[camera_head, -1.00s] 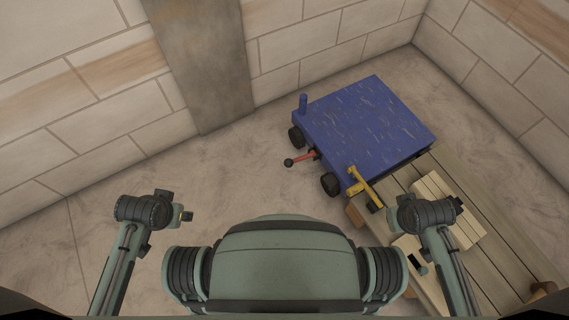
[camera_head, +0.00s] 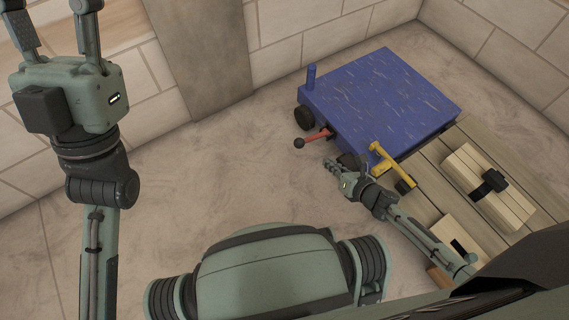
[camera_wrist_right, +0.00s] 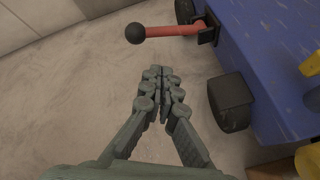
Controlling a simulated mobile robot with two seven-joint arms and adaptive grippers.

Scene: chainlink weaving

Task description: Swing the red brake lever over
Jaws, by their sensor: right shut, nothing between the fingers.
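The red brake lever (camera_head: 317,136) with a black ball end sticks out to the left from the side of the blue cart (camera_head: 380,90). In the right wrist view the lever (camera_wrist_right: 172,31) lies across the top, its black mount on the cart's side. My right gripper (camera_head: 333,166) is shut and empty, a little below the lever in the picture and apart from it. In the right wrist view its closed fingertips (camera_wrist_right: 157,73) point up toward the lever. My left gripper (camera_head: 58,28) is at the upper left, far from the cart, fingers spread; its tips are cut off.
A wooden deck (camera_head: 430,190) with light blocks adjoins the cart. A black wheel (camera_wrist_right: 229,101) is right of my right fingers. Floor (camera_head: 230,170) to the left is clear.

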